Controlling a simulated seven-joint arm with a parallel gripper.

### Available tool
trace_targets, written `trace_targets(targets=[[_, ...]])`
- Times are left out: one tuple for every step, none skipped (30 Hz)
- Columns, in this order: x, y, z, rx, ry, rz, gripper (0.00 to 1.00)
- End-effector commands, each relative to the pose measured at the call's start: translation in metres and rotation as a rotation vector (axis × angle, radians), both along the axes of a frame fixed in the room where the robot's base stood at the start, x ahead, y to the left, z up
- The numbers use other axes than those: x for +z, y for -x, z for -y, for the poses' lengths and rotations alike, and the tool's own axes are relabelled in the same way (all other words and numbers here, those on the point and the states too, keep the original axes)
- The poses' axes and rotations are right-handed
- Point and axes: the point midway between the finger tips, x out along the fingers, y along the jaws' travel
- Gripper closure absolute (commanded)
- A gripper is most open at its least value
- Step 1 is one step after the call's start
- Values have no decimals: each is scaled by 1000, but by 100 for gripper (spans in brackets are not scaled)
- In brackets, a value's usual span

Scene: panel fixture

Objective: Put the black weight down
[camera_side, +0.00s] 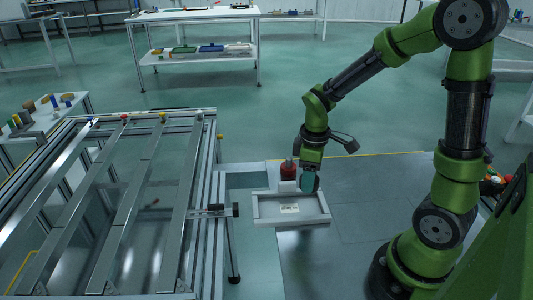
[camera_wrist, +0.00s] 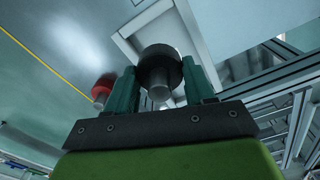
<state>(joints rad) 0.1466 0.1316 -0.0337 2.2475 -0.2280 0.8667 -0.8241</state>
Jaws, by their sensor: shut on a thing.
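The black weight (camera_wrist: 160,62) is a dark round disc with a metal stem, between the two teal fingers of my gripper (camera_wrist: 159,68) in the wrist view. My gripper is shut on it. In the side view my gripper (camera_side: 308,182) is over the back right part of a pale, shallow tray (camera_side: 262,221); the weight is mostly hidden there by the fingers. I cannot tell whether the weight touches anything below. The tray's pale rim also shows in the wrist view (camera_wrist: 125,42), behind the weight.
A red weight (camera_side: 289,170) stands at the tray's back edge, close left of my gripper; it also shows in the wrist view (camera_wrist: 103,88). A metal frame with rails (camera_side: 125,210) stands to the left. The tray's front holds a small pale label (camera_side: 289,208).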

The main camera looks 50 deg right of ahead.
Motion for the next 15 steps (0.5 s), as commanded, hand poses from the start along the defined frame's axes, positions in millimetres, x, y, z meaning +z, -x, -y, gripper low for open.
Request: trace_targets(targets=[[5, -7, -9, -10, 0, 2, 95], [7, -9, -12, -29, -2, -1, 95], [7, -10, -11, -61, -3, -5, 95], [5, -10, -10, -79, -5, -10, 95], [1, -9, -10, -91, -6, -14, 95], [-5, -7, -10, -100, -6, -21, 95], [-11, -7, -10, -102, -6, -21, 95], [-16, -7, -10, -104, -7, -22, 95], [-22, -7, -10, -105, -7, -20, 95], [-26, -7, -10, -104, -7, -20, 95], [-29, -7, -10, -103, -7, -20, 95], [-32, -8, -10, -103, -7, -18, 95], [-35, -7, -10, -103, -7, -18, 95], [-37, -7, -10, -103, -7, -18, 95], [-42, -7, -10, -104, -7, -19, 95]])
